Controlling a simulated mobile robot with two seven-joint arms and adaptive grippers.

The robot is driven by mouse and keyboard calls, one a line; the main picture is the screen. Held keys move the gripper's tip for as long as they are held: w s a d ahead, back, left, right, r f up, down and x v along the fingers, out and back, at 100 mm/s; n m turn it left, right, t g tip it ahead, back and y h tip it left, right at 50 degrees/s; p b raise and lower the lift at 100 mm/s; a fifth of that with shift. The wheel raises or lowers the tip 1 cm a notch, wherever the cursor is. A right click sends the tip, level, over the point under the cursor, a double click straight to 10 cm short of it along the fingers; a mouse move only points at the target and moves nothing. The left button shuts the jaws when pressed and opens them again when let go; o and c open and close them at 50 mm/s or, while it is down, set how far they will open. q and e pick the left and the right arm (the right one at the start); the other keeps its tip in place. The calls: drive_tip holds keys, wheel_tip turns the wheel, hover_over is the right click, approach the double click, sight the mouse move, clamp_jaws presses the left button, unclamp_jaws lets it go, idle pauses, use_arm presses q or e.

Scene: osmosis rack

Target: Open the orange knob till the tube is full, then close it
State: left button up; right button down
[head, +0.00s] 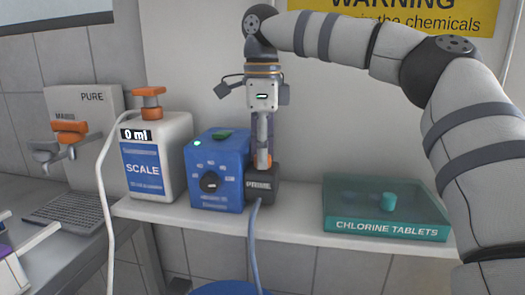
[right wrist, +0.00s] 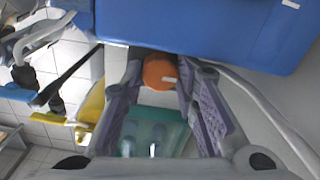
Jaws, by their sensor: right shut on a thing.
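An orange knob (head: 264,161) sits on top of the dark block marked PRIME (head: 261,186), at the right side of the blue pump box (head: 217,170). My right gripper (head: 264,150) points down over this knob, its fingers shut around it. In the right wrist view the orange knob (right wrist: 159,71) shows between the two purple-grey fingers, beside the blue box. A blue-grey tube (head: 255,240) hangs from the front of the dark block; its fill cannot be told. Other orange handles are on the wall tap (head: 70,128) and the scale container (head: 150,95). My left gripper is not seen.
The white scale container (head: 172,135) reads 0 ml and stands left of the blue box. A white hose (head: 101,190) hangs at its left. A green chlorine tablets box (head: 388,230) stands at the right of the shelf. Shelf space between is clear.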

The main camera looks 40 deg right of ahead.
drive_tip(key=shift+r, duration=0.1)
drive_tip(key=c, duration=1.5)
unclamp_jaws()
drive_tip(key=shift+c, duration=0.2)
wheel_tip(320, 180, up, 12)
